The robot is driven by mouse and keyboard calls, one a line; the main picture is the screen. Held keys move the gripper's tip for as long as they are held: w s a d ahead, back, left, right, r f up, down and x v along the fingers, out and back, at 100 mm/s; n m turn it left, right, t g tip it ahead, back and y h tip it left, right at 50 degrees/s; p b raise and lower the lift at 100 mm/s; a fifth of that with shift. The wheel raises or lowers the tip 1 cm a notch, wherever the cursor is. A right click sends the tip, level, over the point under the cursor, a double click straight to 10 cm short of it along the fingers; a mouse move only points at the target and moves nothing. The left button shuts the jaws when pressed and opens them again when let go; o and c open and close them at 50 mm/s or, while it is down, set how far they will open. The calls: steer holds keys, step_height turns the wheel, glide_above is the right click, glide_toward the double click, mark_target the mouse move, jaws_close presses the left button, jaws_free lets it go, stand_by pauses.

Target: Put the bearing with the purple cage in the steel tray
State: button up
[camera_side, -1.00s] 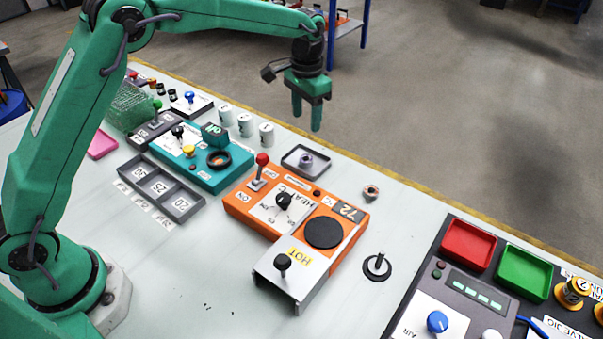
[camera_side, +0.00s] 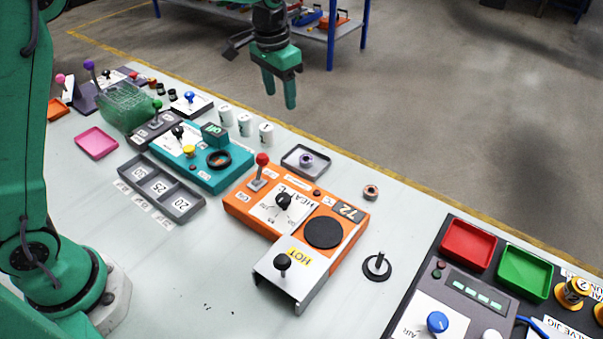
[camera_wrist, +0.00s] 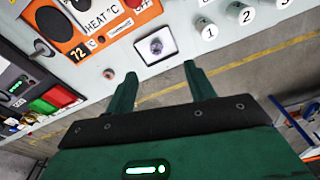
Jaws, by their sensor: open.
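A small bearing with a purple-looking cage (camera_side: 306,160) lies inside the grey steel tray (camera_side: 287,163) behind the orange heater. In the wrist view the bearing (camera_wrist: 156,46) sits near the middle of the tray (camera_wrist: 141,30). My gripper (camera_side: 279,98) is open and empty, raised well above the table at its far edge. In the wrist view its two fingers (camera_wrist: 160,73) stand apart below the tray in the picture, with nothing between them.
Another bearing (camera_side: 371,192), copper-brown, lies on the table right of the tray. White numbered cups (camera_side: 245,125) stand left of the tray. The orange heater (camera_side: 340,248) is in front of it. Red (camera_side: 467,245) and green (camera_side: 524,271) trays are at right.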

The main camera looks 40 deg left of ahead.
steer(key=s+a+r+n+t, duration=0.1)
steer(key=s+a+r+t, duration=0.2)
steer(key=s, duration=0.7)
steer(key=s+a+r+n, duration=0.1)
steer(key=s+a+r, duration=0.25)
steer(key=s, duration=0.75)
steer(key=s+a+f+t, duration=0.1)
steer(key=s+f, duration=0.1)
steer(key=s, duration=0.5)
steer(key=shift+f+n, duration=0.15)
steer(key=shift+n, duration=0.25)
steer(key=shift+w, duration=0.1)
steer(key=shift+c, duration=0.2)
